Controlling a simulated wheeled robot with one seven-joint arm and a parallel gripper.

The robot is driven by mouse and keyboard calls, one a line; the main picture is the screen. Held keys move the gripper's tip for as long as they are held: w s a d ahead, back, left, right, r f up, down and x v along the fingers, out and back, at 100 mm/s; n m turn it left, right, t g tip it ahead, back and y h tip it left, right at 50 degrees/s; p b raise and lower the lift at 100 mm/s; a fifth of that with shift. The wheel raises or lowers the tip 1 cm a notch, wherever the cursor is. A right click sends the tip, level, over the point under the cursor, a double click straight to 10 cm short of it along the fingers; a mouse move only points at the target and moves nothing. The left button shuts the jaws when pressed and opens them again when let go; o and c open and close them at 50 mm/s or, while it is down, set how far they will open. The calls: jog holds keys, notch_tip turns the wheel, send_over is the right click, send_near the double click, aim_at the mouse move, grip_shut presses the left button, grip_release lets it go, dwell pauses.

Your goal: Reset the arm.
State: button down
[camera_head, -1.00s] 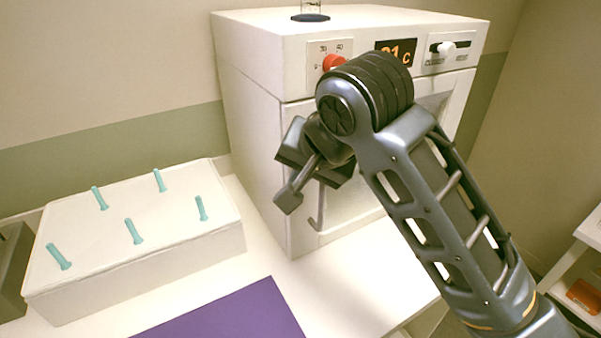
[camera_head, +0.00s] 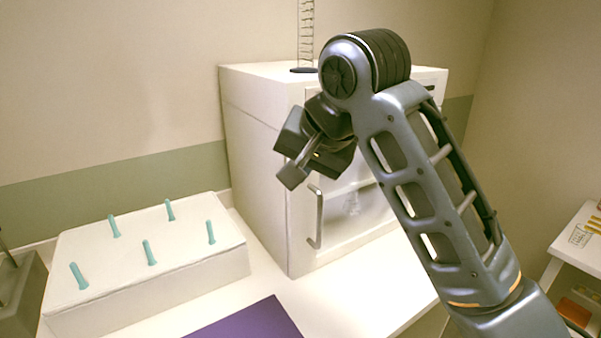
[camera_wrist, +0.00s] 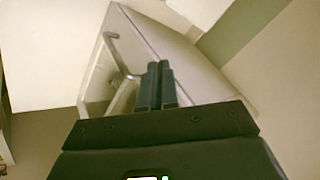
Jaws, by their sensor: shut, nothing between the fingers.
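My gripper (camera_head: 291,176) hangs from my bent arm in front of the white cabinet (camera_head: 260,150) in the head view, pointing down and left. In the wrist view my gripper (camera_wrist: 161,68) shows its two dark fingers side by side and pressed together, with nothing between them. The cabinet also shows in the wrist view (camera_wrist: 190,60), beyond the fingers, with its metal handle (camera_wrist: 112,45). The cabinet's control panel is mostly hidden behind my arm in the head view.
A white block (camera_head: 190,262) with several teal pegs stands at the left of the white table. A purple mat (camera_head: 252,322) lies at the front. A clear column (camera_head: 306,35) stands on the cabinet. A white shelf (camera_head: 572,247) is at the far right.

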jog(key=s+d+f+m+t+y, duration=0.1)
jog(key=s+d+f+t+y, duration=0.1)
jog(key=s+f, duration=0.65)
jog(key=s+d+f+m+t+y, duration=0.1)
jog(key=s+f+t, duration=0.15)
jog(key=f, duration=1.05)
jog(key=s+d+f+t+h, duration=0.1)
jog(key=s+d+f+h, duration=0.15)
jog(key=s+d, duration=0.4)
jog(key=s+d+f+t+h, duration=0.1)
jog(key=s+d+f, duration=0.3)
jog(key=s, duration=0.5)
jog(key=s+d+r+n+h, duration=0.1)
jog(key=s+d+r, duration=0.1)
jog(key=s, duration=0.5)
jog(key=s+d+r+n+t+h+b, duration=0.1)
jog(key=s+d+r, duration=0.2)
jog(key=s+d, duration=0.2)
jog(key=s+d+r+n+t+h, duration=0.1)
jog(key=s+d+r+n, duration=0.1)
jog(key=s, duration=0.6)
jog(key=shift+s+d+r+h, duration=0.4)
jog(key=shift+d+r, duration=0.2)
jog(key=shift+d, duration=0.4)
